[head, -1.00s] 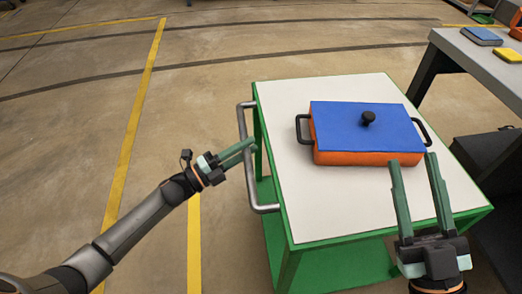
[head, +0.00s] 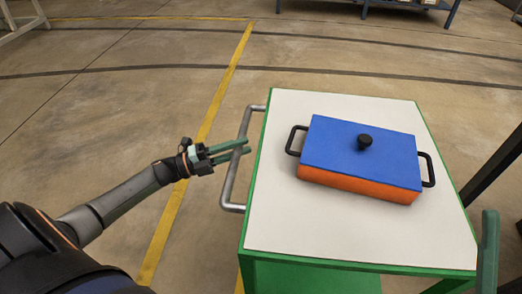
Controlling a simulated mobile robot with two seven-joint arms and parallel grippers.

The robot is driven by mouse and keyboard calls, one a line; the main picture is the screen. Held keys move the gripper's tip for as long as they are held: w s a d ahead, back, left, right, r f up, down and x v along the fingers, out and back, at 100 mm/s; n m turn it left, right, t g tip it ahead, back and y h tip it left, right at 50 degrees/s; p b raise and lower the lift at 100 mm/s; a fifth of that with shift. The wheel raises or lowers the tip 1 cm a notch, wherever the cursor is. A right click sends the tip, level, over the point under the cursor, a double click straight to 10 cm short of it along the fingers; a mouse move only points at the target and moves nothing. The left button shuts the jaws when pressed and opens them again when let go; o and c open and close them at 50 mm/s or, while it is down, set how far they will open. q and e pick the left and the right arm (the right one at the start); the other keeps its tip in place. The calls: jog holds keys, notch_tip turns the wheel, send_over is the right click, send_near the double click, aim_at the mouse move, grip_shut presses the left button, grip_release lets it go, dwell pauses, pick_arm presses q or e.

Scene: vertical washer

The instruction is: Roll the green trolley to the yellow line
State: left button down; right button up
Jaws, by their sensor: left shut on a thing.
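The green trolley (head: 345,240) has a white top and a green frame. Its metal handle (head: 231,182) sticks out on its left side. My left gripper (head: 246,146) is shut on the upright bar of this handle. The yellow line (head: 223,90) runs down the floor to the left of the trolley, passing under my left arm in the picture. A blue-lidded orange box (head: 362,155) with black handles and a black knob sits on the trolley top. One finger of my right gripper (head: 488,245) shows at the right edge; the rest is out of view.
A dark table leg (head: 495,165) stands close to the trolley's right. A blue rack (head: 370,8) is at the far back and a white frame (head: 22,25) at the far left. The concrete floor behind and left of the trolley is clear.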

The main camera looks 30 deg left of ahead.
pick_arm(q)
jog(key=shift+s+a, duration=0.3)
jog(key=shift+a, duration=0.45)
jog(key=shift+s+a, duration=0.35)
jog(key=shift+a, duration=0.45)
jog(key=shift+s+a, duration=0.3)
jog(key=shift+a, duration=0.45)
pick_arm(e)
jog(key=shift+w+f, duration=0.15)
jog(key=shift+f, duration=0.4)
pick_arm(q)
jog(key=c, duration=0.7)
grip_release()
jog(key=v, duration=1.2)
jog(key=shift+s+a+f, duration=0.15)
jog(key=shift+a, duration=0.1)
pick_arm(e)
jog(key=shift+r, duration=0.2)
